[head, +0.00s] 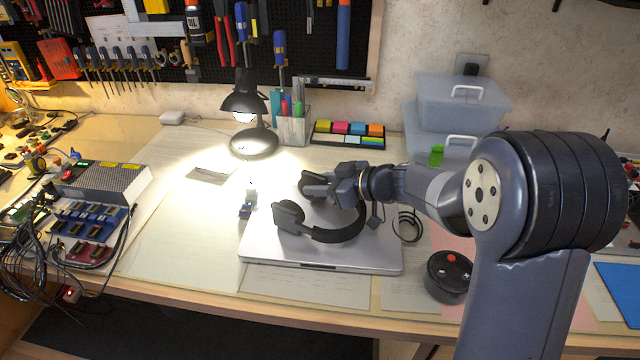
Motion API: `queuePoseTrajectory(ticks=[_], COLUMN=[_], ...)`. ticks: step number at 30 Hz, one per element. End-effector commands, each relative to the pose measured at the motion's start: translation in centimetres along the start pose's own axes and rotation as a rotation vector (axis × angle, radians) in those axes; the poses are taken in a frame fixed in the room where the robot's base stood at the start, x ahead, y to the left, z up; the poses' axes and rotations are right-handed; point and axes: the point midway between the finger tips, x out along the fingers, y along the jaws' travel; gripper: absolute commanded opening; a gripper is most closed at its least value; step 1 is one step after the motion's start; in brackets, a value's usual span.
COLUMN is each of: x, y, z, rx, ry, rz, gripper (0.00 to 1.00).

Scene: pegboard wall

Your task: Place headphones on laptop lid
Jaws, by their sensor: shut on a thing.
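The black headphones (342,235) are at the closed silver laptop (270,247), over its lid. One ear cup (289,214) shows at the left and the curved headband runs to the right; the other cup is partly hidden by my gripper. My gripper (305,188) reaches in from the right and is shut on the headphones near the rear ear cup. I cannot tell whether the headphones rest fully on the lid or hang slightly above it.
A lit desk lamp (254,142) stands behind the laptop. A small device (246,208) sits at the lid's left edge. A black round object with a red knob (449,276) is to the right. Clear storage boxes (462,104) stand at the back right. Electronics (100,182) crowd the left.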

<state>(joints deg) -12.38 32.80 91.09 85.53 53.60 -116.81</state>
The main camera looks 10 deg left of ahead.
Motion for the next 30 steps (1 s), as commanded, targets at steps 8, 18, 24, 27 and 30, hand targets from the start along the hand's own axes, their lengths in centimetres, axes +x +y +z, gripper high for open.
queuePoseTrajectory(ticks=[8, 18, 24, 27, 30], x=[0.18, 0.21, 0.21, 0.2, 0.2], y=[0.01, -0.01, -0.01, -0.01, -0.01], z=[0.4, 0.58, 0.59, 0.56, 0.51], rx=[-0.002, 0.0, 0.001, 0.001, 0.0], ry=[0.001, -0.003, -0.003, -0.002, -0.002], rz=[0.0, -0.001, -0.001, -0.001, -0.001], gripper=[0.0, 0.49, 0.54, 0.54, 0.54])
